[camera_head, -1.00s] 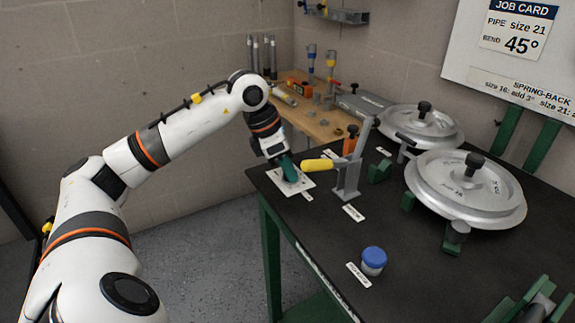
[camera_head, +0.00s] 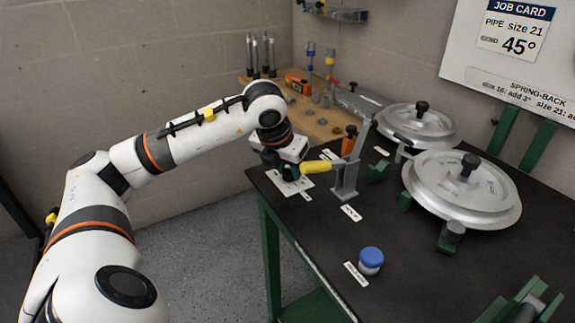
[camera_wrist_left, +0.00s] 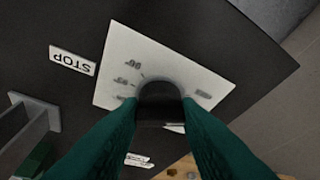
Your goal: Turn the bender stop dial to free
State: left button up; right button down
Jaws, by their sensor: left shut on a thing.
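The stop dial is a black knob on a white plate (camera_head: 298,186) at the near left corner of the dark bench. In the left wrist view the black knob (camera_wrist_left: 160,103) sits between the two green fingers of my left gripper (camera_wrist_left: 160,112), which is shut on it. The white plate (camera_wrist_left: 128,62) carries blurred marks that look like 90 and 45 on one side and a word on the other, too blurred to read surely. A STOP label (camera_wrist_left: 72,60) lies beside the plate. In the head view my left gripper (camera_head: 289,174) is over the plate and hides the knob. My right gripper is not in view.
A blue-lidded jar (camera_head: 371,260) stands near the front edge. Two round metal formers (camera_head: 462,188) fill the right. A wooden bench (camera_head: 318,125) is behind.

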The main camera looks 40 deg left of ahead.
pick_arm(q)
jog(key=shift+n, duration=0.4)
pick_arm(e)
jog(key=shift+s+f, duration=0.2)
pick_arm(q)
jog(key=o, duration=1)
jog(key=shift+c, duration=0.2)
jog(key=shift+r, duration=0.2)
jog(key=p+v, duration=0.1)
jog(key=v, duration=0.5)
jog(key=shift+d+r, duration=0.15)
jog(key=shift+r, duration=0.05)
jog(key=shift+s+r, duration=0.25)
jog(key=shift+r, duration=0.1)
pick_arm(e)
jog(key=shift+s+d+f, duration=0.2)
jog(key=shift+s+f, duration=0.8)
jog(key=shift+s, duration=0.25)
